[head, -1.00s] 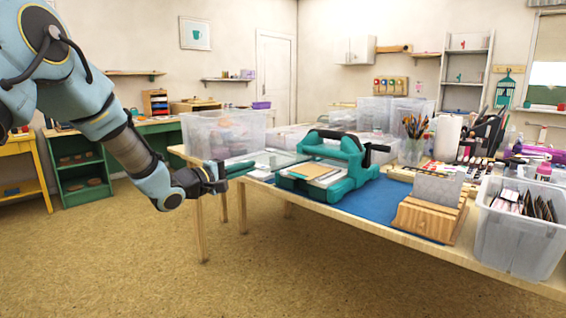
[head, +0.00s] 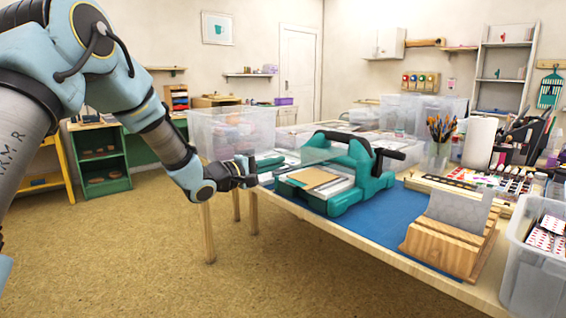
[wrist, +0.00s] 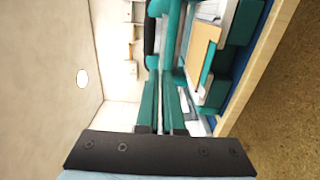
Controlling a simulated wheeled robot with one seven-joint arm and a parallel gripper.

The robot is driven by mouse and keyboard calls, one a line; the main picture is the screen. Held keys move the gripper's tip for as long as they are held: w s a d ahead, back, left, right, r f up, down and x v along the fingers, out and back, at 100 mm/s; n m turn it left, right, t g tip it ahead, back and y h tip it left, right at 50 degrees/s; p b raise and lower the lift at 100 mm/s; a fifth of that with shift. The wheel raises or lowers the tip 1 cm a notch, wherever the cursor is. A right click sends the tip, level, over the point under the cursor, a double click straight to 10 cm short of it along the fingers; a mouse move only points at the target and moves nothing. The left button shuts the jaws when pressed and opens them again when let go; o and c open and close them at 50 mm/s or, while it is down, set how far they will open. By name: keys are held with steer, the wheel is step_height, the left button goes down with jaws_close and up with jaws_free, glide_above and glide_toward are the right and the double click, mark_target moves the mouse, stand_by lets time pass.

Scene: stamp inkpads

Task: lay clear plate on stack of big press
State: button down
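The big press (head: 372,182) is a teal frame with a black handle, standing on a blue mat on the table. On its bed lies the stack (head: 312,178), a tan board over pale layers; the tan board also shows at the upper right of the wrist view (wrist: 203,50). My gripper (head: 280,161) is at the left of the press, its teal fingers (wrist: 165,78) close together. A clear plate (head: 318,152) extends right from the fingertips, above the stack and apart from it. Its see-through outline is faint, and the wrist view barely shows it.
A clear bin (head: 232,132) stands behind my gripper. A wooden rack (head: 455,240) with a grey sheet is right of the press, near a clear bin of packets (head: 535,265). Brushes in a jar (head: 438,140) and paints stand behind. The floor before the table is clear.

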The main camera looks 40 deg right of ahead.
steer(key=shift+s+f+b, duration=0.1)
steer(key=shift+f+b, duration=0.05)
steer(key=shift+b, duration=0.9)
steer(key=shift+f+b, duration=0.6)
steer(key=shift+b, duration=0.45)
steer(key=shift+f+b, duration=0.25)
steer(key=shift+b, duration=0.6)
